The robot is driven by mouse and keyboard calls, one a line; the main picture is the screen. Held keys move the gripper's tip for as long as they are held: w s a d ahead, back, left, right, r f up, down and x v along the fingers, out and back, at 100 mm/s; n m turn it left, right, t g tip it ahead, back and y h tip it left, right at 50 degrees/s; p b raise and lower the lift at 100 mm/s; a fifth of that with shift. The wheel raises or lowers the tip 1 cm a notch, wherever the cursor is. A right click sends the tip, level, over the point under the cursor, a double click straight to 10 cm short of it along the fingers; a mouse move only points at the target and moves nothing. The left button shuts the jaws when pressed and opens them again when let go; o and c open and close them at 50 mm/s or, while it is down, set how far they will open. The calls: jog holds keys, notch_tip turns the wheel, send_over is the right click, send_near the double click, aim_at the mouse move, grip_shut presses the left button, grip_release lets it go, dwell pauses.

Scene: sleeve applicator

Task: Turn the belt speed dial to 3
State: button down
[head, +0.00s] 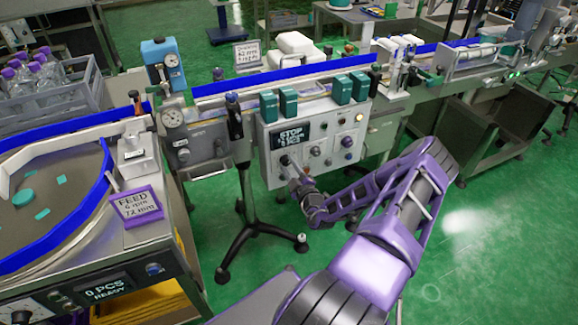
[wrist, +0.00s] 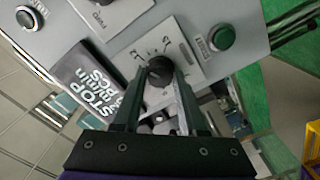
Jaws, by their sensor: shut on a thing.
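The black dial (wrist: 160,69) shows in the wrist view on a pale scale plate (wrist: 151,47) with small marks around it, too small to read surely. I take it to be the belt speed dial. My gripper (wrist: 160,82) is shut on the dial, one finger on each side. The fingers hide part of the knob and the lower plate, and I cannot tell where its pointer stands. In the head view my gripper (head: 292,170) reaches the lower left of the grey control panel (head: 270,172). The panel's display (head: 291,137) reads STOP; it also shows in the wrist view (wrist: 97,82).
A green button (wrist: 222,38) sits right of the dial in the wrist view. Other knobs and lamps, including a purple knob (head: 347,142), are on the panel. Several teal blocks (head: 340,90) stand along its top. A black tripod stand (head: 250,205) is at its left.

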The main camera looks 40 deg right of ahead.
jog(key=n+p, duration=0.2)
jog(key=n, duration=0.2)
jog(key=shift+r+n, duration=0.1)
jog(key=shift+n, duration=0.3)
jog(key=n+p, duration=0.2)
jog(key=n, duration=0.3)
jog(key=n+p, duration=0.1)
jog(key=n, duration=0.5)
jog(key=n+p, duration=0.1)
jog(key=n, duration=0.8)
jog(key=shift+n+p, duration=0.3)
jog(key=shift+n, duration=0.1)
jog(key=n, duration=0.4)
jog(key=shift+n, duration=0.3)
jog(key=n, duration=0.4)
jog(key=shift+n, duration=0.3)
jog(key=n, duration=0.4)
jog(key=shift+n, duration=0.4)
